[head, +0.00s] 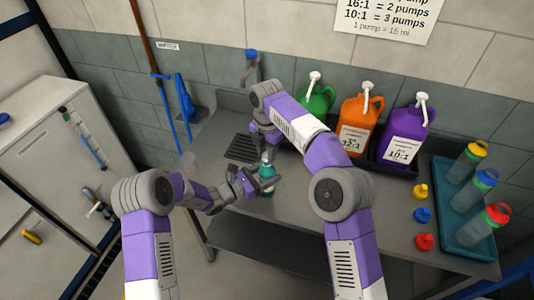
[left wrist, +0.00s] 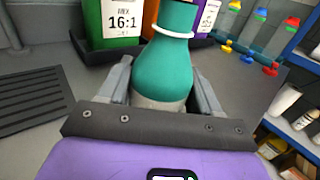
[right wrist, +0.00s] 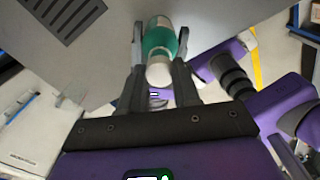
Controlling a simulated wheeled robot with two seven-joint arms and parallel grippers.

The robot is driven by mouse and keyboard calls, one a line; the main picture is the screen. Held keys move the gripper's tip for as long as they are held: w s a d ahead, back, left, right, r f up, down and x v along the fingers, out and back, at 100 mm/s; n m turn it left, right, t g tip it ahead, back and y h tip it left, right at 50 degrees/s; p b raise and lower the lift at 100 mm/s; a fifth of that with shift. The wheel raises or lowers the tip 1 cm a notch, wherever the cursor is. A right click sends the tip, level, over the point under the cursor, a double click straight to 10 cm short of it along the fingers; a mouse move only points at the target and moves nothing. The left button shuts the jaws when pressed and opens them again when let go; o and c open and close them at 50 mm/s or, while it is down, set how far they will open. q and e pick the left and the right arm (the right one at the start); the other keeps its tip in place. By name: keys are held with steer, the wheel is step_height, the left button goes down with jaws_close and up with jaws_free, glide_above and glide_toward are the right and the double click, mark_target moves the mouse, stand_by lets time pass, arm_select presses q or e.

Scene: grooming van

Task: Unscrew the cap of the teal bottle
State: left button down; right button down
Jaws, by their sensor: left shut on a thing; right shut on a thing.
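The teal bottle (head: 267,173) stands upright near the front edge of the steel counter. In the left wrist view it has a teal body (left wrist: 163,72), a pale lower band, a white neck ring and a teal cap (left wrist: 178,14) cut off by the top edge. My left gripper (head: 246,184) is shut on the body from the left, one finger on each side (left wrist: 162,88). My right gripper (head: 268,146) reaches down from above and is shut on the bottle's top. In the right wrist view its fingers (right wrist: 160,42) flank the teal part; they hide the exact grip on the cap.
Green (head: 318,100), orange (head: 357,120) and purple (head: 402,130) pump jugs stand in a dark tray at the back. A drain grate (head: 241,149) lies at left.

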steer(key=shift+r, duration=0.25)
steer(key=shift+r, duration=0.1)
steer(key=shift+r, duration=1.95)
arm_select(q)
steer(key=shift+c, duration=0.7)
jaws_free()
